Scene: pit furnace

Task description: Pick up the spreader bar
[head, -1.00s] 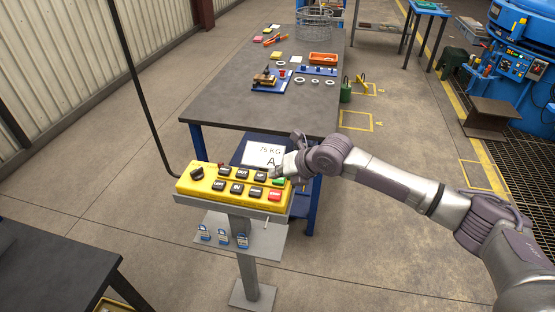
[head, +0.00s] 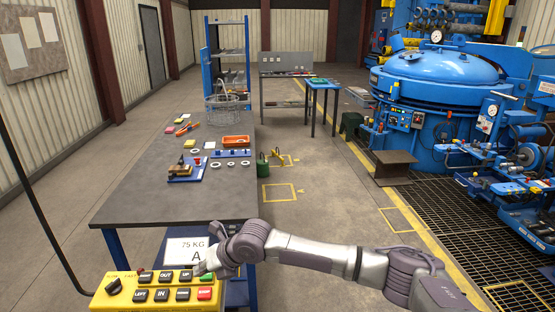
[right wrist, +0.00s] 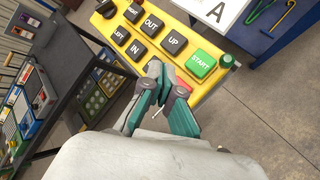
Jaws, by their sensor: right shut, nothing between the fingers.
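I cannot make out a spreader bar for certain in either view. My right gripper (head: 203,269) is shut and empty at the right end of a yellow control box (head: 112,302). In the right wrist view its closed fingertips (right wrist: 164,76) are over the box (right wrist: 222,70), beside the UP button (right wrist: 174,41) and the green START button (right wrist: 201,64). They partly cover a red button. I cannot tell whether they touch the box. My left gripper is not in view.
A workbench (head: 140,200) beyond the box carries a wire basket (head: 226,106), an orange tray (head: 236,141) and small parts. A green weight (head: 262,166) stands on the floor to its right. A blue furnace (head: 440,90) fills the right side. Open floor lies between.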

